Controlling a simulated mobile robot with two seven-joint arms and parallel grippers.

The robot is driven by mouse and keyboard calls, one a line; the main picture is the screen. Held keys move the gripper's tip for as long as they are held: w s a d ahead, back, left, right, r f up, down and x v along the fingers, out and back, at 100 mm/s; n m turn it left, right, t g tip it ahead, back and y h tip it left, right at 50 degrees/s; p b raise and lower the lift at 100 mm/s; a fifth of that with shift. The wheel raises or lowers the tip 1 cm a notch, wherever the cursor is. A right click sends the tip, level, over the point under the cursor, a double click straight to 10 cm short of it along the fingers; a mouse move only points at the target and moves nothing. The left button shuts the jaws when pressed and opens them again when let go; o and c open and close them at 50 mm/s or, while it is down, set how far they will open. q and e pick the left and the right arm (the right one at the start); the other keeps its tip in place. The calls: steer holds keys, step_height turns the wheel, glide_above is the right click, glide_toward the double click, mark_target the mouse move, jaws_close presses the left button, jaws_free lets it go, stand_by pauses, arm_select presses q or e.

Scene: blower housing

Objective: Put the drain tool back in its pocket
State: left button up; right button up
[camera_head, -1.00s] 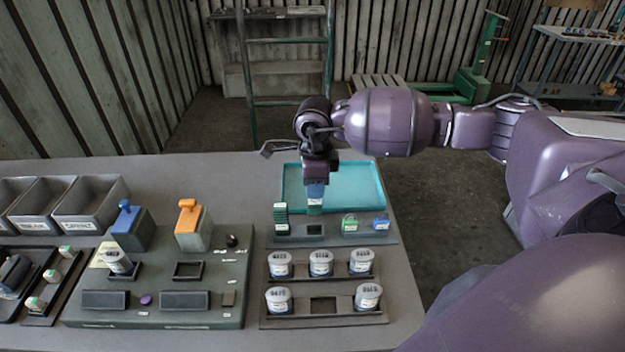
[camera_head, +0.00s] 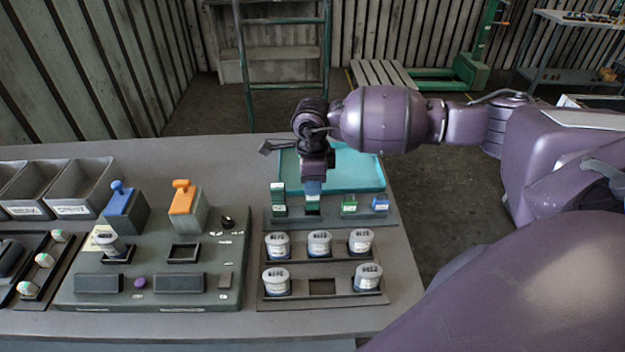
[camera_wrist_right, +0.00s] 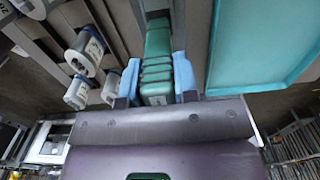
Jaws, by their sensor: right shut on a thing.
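The drain tool, which I take to be the green ribbed block (camera_wrist_right: 158,70), is gripped between the blue fingertips of my right gripper (camera_wrist_right: 158,84) in the right wrist view. In the head view my right gripper (camera_head: 313,186) points down over the tool rack (camera_head: 335,220), with the green tool (camera_head: 312,205) below its fingertips. The tool stands upright at the rack's second position from the left, where its lower end meets the rack. I cannot tell how deep it sits. The gripper hides its top. My left gripper is not in view.
A green ribbed tool (camera_head: 278,198) stands left of it; a green piece (camera_head: 348,205) and a blue piece (camera_head: 380,203) stand right. A teal tray (camera_head: 360,172) lies behind. Lidded jars (camera_head: 319,243) stand in racks in front. Blue (camera_head: 122,205) and orange-handled (camera_head: 185,203) blocks stand left.

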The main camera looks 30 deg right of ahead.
steer(key=shift+f+b, duration=0.35)
steer(key=shift+b, duration=0.3)
stand_by(1.1)
steer(key=shift+f+b, duration=1)
steer(key=shift+f, duration=0.25)
stand_by(0.6)
steer(key=o, duration=0.9)
steer(key=shift+c, duration=0.2)
step_height(320, 180, up, 11)
steer(key=shift+f, duration=0.1)
stand_by(0.4)
